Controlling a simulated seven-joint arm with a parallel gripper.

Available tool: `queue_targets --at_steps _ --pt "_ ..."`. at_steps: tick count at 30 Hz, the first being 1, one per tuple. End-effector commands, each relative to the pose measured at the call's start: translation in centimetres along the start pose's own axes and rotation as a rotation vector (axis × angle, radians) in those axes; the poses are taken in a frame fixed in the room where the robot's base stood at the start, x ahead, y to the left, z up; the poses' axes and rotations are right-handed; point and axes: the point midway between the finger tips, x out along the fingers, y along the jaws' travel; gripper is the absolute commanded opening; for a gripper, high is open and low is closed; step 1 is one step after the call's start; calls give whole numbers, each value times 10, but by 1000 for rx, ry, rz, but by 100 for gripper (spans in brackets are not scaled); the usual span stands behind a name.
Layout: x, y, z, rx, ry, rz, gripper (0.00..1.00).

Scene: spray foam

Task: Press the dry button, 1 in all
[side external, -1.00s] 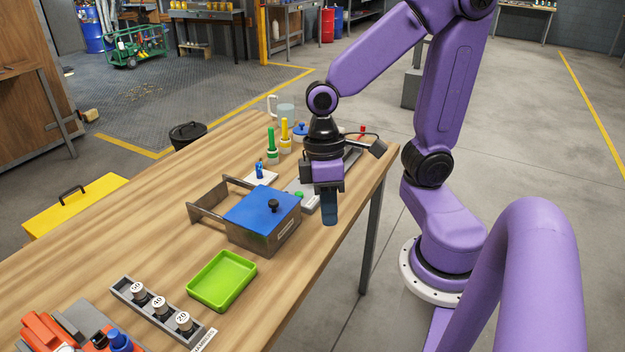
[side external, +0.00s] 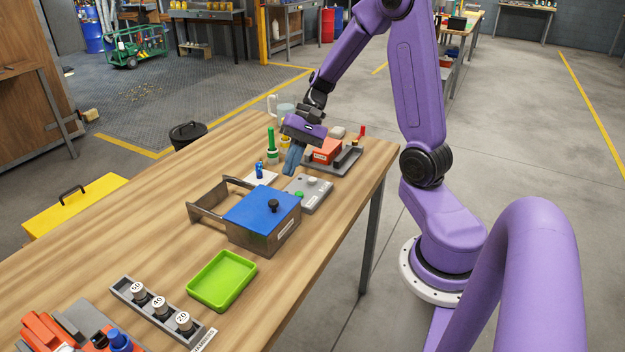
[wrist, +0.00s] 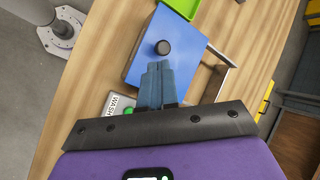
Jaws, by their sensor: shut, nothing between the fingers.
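A grey button panel (side external: 316,203) lies on the table behind the blue-lidded box. It bears a green button (side external: 299,195) and a pale button (side external: 313,181). In the side view I cannot read which is the dry button. In the wrist view part of the panel (wrist: 115,111) shows a "WASH" label and a green button (wrist: 129,111); the rest is hidden by my gripper. My gripper (side external: 290,172) is shut and empty, tilted, above and just behind-left of the panel. In the wrist view its fingertips (wrist: 160,66) overlap the blue lid.
The metal box with a blue lid (side external: 258,208) and black knob stands in front of the panel. A grey tray with a red block (side external: 327,150) lies behind it. A green tray (side external: 222,281) lies nearer.

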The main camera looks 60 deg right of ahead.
Motion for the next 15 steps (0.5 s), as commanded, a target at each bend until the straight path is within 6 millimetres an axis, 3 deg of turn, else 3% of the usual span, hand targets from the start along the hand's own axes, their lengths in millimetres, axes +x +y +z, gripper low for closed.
queue_targets --at_steps 9,15 --pt "-42 37 -81 385 115 -244 0" --pt "-64 64 -114 552 176 -364 0"
